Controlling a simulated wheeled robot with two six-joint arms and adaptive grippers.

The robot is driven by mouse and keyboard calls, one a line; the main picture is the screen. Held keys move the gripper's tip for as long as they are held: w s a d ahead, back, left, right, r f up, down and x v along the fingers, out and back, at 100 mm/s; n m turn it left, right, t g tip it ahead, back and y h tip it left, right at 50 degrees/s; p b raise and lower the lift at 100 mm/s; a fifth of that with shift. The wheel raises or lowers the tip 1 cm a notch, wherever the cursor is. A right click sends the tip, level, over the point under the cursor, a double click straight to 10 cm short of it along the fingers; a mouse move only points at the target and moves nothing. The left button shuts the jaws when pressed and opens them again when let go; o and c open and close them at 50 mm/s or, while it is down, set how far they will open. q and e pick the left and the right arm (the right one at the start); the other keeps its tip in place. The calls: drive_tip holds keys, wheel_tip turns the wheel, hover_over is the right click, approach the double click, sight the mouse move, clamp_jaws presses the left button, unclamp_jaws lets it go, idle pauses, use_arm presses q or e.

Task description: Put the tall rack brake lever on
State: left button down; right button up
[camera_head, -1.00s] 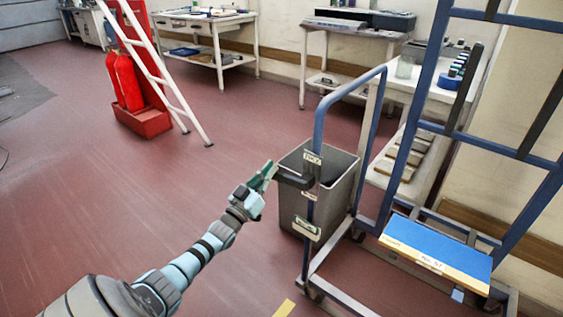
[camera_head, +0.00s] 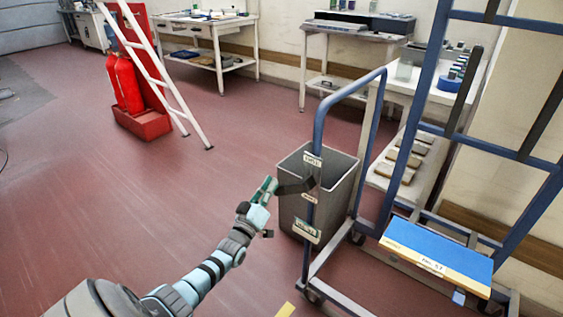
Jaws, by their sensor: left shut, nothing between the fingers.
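The tall blue rack (camera_head: 319,130) stands at the right on a wheeled frame. Its dark brake lever (camera_head: 294,187) sticks out to the left from the front post, between two small pale labels whose words are too small to read. The lever's free end sits slightly lower than its post end. My left gripper (camera_head: 270,186) is shut and empty, with its green fingertips right at the lever's free end. I cannot tell whether they touch it. My right gripper is not in view.
A grey bin (camera_head: 345,168) stands just behind the lever and post. A blue-topped board (camera_head: 437,250) lies on the rack's lower frame. A white ladder (camera_head: 160,75) and a red extinguisher stand (camera_head: 145,124) are at the back left. The red floor at left is clear.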

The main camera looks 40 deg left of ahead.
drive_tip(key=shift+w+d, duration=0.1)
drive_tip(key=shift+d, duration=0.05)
use_arm(q)
drive_tip(key=s+p, duration=0.5)
drive_tip(key=s, duration=0.4)
drive_tip(key=shift+s+r, duration=0.25)
drive_tip(key=shift+r, duration=0.05)
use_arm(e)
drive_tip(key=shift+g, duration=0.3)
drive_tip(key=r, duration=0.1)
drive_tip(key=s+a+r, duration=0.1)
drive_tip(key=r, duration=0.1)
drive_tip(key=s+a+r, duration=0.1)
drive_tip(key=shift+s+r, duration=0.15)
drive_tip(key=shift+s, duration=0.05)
use_arm(q)
drive_tip(key=shift+a, duration=0.1)
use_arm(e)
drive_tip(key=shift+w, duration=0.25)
